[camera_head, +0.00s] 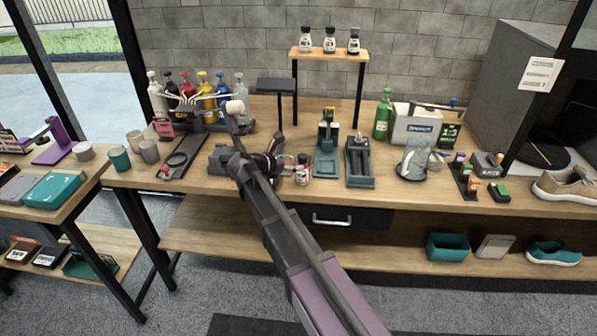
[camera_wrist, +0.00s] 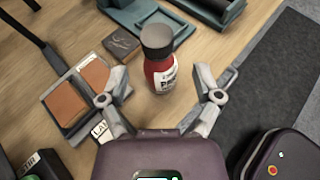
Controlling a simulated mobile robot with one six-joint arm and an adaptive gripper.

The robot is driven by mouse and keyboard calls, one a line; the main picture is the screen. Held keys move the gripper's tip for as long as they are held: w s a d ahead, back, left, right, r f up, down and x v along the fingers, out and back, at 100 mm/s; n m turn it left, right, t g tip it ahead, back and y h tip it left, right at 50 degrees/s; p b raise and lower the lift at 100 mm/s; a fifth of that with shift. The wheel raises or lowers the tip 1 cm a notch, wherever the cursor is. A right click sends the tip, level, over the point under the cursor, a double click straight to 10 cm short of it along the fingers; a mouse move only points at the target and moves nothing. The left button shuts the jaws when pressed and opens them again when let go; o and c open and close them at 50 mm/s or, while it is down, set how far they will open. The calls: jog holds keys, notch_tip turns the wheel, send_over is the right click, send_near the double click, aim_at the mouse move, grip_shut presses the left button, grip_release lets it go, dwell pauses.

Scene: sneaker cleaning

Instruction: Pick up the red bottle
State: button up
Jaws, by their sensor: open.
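A small red bottle (camera_wrist: 161,76) with a dark cap and a white label stands upright on the bench in the wrist view. In the head view this bottle (camera_head: 303,170) is just right of my gripper (camera_head: 284,168). In the wrist view my gripper (camera_wrist: 161,98) is open, with one finger to each side of the bottle and visible space between. The bottle's lower part is partly hidden by its label side and the viewing angle. Another red bottle (camera_head: 187,86) stands among several coloured bottles at the back left.
A tray with two orange-brown pads (camera_wrist: 77,88) lies left of the bottle in the wrist view. A teal stand (camera_head: 327,152) and a dark tray (camera_head: 359,170) stand to the right in the head view. A raised shelf (camera_head: 331,54) holds three small bottles behind.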

aim_at(303, 162)
jog(key=b+x, duration=0.1)
jog(key=x, duration=0.2)
jog(key=shift+w+d+f+b, duration=0.15)
jog(key=shift+w+f+b, duration=0.15)
jog(key=shift+f, duration=0.05)
jog(key=shift+w+d+f, duration=0.15)
jog(key=shift+w+d, duration=0.2)
jog(key=shift+d, duration=0.05)
jog(key=shift+c, duration=0.2)
grip_shut()
